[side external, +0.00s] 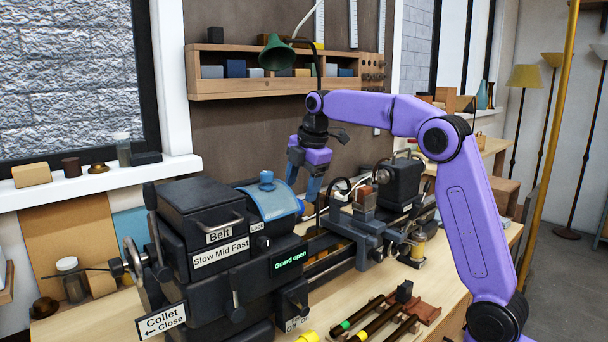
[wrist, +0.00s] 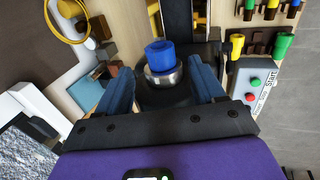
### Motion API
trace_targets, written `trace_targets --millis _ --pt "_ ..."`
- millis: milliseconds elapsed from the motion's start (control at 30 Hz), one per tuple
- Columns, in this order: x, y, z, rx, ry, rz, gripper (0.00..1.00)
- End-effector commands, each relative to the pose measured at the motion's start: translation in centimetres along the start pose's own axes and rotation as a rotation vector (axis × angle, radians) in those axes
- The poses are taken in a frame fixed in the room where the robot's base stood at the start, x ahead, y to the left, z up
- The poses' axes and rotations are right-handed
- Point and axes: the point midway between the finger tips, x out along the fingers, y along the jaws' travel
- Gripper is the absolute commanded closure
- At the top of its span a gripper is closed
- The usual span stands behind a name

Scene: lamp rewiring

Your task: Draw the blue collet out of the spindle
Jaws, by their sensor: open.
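The blue collet (wrist: 162,53) is a short blue ring-like piece, seen in the wrist view in the mouth of the spindle, with the spindle's silver nose (wrist: 163,77) around its base. My gripper (wrist: 160,76) is open, with one blue finger on each side of the spindle nose and visible gaps between the fingers and the collet. In the side view my gripper (side external: 304,180) points down just behind the light-blue guard (side external: 279,204) of the black lathe headstock (side external: 192,238). The collet and spindle nose cannot be made out there. The headstock's display (side external: 288,260) reads "Guard open".
The lathe bed (side external: 328,262) and dark tailstock (side external: 400,184) lie right of my gripper. A switch box with green and red buttons (wrist: 251,89) is at right in the wrist view. Rods (side external: 376,318) lie in front.

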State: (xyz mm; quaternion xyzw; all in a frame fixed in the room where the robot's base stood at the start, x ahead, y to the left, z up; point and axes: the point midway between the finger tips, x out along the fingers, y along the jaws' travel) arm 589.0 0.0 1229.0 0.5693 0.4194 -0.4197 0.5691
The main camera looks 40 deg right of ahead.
Motion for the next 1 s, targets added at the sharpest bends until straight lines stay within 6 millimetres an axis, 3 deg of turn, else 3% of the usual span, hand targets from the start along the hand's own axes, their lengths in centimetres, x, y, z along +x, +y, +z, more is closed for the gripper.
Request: trace_targets --millis 500,967,1000 --pt "4.7 -0.1 0.0 -0.001 0.0 -0.002 0.32" --pt "5.4 0.0 0.0 0.0 0.0 0.0 0.32" --pt "5.4 0.0 0.0 0.0 0.0 0.0 0.38"
